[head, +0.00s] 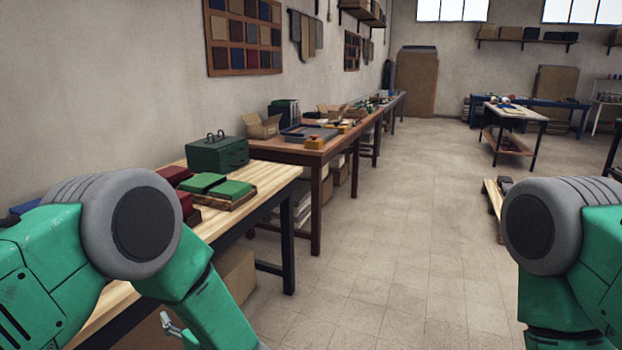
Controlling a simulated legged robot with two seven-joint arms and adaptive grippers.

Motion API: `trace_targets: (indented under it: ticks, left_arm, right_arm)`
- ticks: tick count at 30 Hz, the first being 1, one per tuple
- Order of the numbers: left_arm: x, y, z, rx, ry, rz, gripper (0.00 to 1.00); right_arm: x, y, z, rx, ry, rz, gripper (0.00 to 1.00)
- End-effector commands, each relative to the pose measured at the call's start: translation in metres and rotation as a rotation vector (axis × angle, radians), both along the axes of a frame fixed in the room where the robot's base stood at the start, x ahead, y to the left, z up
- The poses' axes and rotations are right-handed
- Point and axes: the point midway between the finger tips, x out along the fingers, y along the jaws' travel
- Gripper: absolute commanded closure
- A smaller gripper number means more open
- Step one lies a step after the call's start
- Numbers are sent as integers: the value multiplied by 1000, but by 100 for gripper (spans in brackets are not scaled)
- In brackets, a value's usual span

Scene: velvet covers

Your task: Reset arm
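My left arm comes in from the left, with its green forearm bent down in front of the wooden table (262,179). A small grey metal part of my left gripper (174,326) shows at the bottom edge beside the forearm. The rest of that gripper is hidden or cut off, so I cannot tell whether it is open. My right arm stands at the right edge, bent down, and its gripper is out of view. Green velvet-covered pieces (231,190) and dark red ones (174,174) lie on the table, next to a green metal box (217,155).
A cardboard box (234,274) stands under the near table. A second table (290,153) with an open carton (262,127) runs along the left wall. The tiled floor (385,255) between is clear.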

Motion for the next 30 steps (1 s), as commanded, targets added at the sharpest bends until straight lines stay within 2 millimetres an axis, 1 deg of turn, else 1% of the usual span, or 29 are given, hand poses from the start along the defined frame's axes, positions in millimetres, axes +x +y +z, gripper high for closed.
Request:
trace_targets:
  ticks: [4, 7, 8, 11, 12, 14, 15, 16, 17, 18, 19, 20, 21, 24, 27, 30]
  left_arm:
    - [-5, 7, -27, -33, 85, -138, 79]
    - [-14, 10, -52, -74, 168, -247, 79]
    - [-18, 11, -60, -89, 199, -281, 79]
    - [-42, 14, -94, -158, 332, -401, 79]
    - [-59, 14, -110, -197, 404, -454, 79]
    - [-88, 15, -132, -261, 521, -527, 79]
    - [-113, 14, -147, -309, 609, -576, 79]
    - [-134, 14, -156, -348, 677, -607, 79]
    - [-155, 13, -164, -388, 745, -635, 79]
    - [-184, 12, -172, -438, 831, -668, 79]
    - [-205, 11, -177, -473, 893, -687, 79]
    - [-225, 10, -180, -507, 951, -703, 79]
    - [-251, 10, -182, -549, 1022, -722, 79]
    - [-303, 8, -182, -635, 1168, -751, 79]
    - [-338, 7, -178, -691, 1262, -764, 79]
    - [-354, 7, -175, -719, 1307, -770, 79]
  right_arm:
    - [0, 0, 0, 0, 0, -1, 57]
    - [0, 0, 0, -1, 0, -1, 57]
    - [0, 0, 0, -1, 0, -1, 57]
    - [0, 0, 0, -1, 0, -1, 57]
    - [0, 0, 0, -1, 0, -1, 57]
    - [0, 0, 0, 0, 0, -1, 57]
    - [0, 0, 0, 0, 0, -1, 57]
    - [0, 0, 0, 0, 0, -1, 57]
    - [0, 0, 0, 0, 0, -1, 57]
    - [0, 0, 0, 0, 0, 0, 57]
    - [0, 0, 0, 0, 0, 0, 57]
    - [0, 0, 0, 0, 0, 0, 57]
    - [0, 0, 0, 0, 0, 0, 57]
    - [0, 0, 0, 0, 0, 0, 57]
    - [0, 0, 0, 0, 0, -1, 57]
    - [0, 0, 0, 0, 0, -1, 57]
